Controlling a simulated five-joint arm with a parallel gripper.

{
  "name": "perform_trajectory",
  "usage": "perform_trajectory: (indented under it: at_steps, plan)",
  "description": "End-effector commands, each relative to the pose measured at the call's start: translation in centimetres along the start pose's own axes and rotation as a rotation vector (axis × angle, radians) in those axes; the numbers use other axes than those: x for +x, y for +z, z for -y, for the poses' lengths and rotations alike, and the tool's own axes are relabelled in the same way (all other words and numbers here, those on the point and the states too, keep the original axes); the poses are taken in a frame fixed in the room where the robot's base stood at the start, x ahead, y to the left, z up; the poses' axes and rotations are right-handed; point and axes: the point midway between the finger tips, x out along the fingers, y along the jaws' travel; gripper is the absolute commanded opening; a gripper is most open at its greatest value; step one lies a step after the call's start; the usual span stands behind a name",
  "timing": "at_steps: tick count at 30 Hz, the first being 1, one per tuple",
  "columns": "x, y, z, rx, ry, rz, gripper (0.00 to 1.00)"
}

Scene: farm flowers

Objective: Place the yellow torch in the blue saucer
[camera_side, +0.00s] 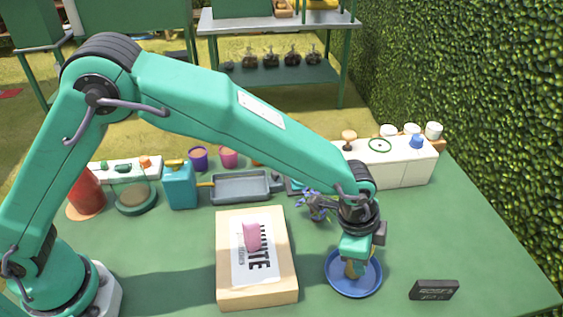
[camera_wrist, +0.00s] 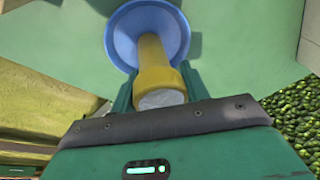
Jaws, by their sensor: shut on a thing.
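The yellow torch (camera_wrist: 153,62) is held between the fingers of my gripper (camera_wrist: 157,90) in the wrist view. Its wide yellow head with a pale lens faces the camera, and its narrower body points toward the blue saucer (camera_wrist: 120,35). In the side view the blue saucer (camera_side: 341,285) lies on the green table, right of the wooden board. My gripper (camera_side: 356,268) is shut on the torch, directly over the saucer, with a little of the torch showing below it. I cannot tell whether the torch's lower end touches the saucer.
A wooden board (camera_side: 228,290) with a printed sheet and a pink object (camera_side: 252,235) lies left of the saucer. A small black box (camera_side: 433,290) sits to its right. Blue-purple flowers (camera_side: 315,205) stand behind it. A grey tray (camera_side: 240,187) and white cabinet (camera_side: 400,165) are farther back.

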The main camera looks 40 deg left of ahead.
Motion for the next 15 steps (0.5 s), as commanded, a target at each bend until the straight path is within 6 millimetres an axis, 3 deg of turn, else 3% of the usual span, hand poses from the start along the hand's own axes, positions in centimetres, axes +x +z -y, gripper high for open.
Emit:
perform_trajectory:
  at_steps: [2, 3, 6, 15]
  plan:
    - [0.17, 0.04, -0.02, 0.000, 0.000, 0.000, 0.18]
    - [0.25, 0.08, -0.05, 0.000, 0.001, 0.001, 0.47]
    - [0.23, 0.07, -0.04, 0.000, 0.000, 0.001, 0.67]
    - [0.19, 0.06, -0.03, 0.000, 0.000, 0.001, 0.67]
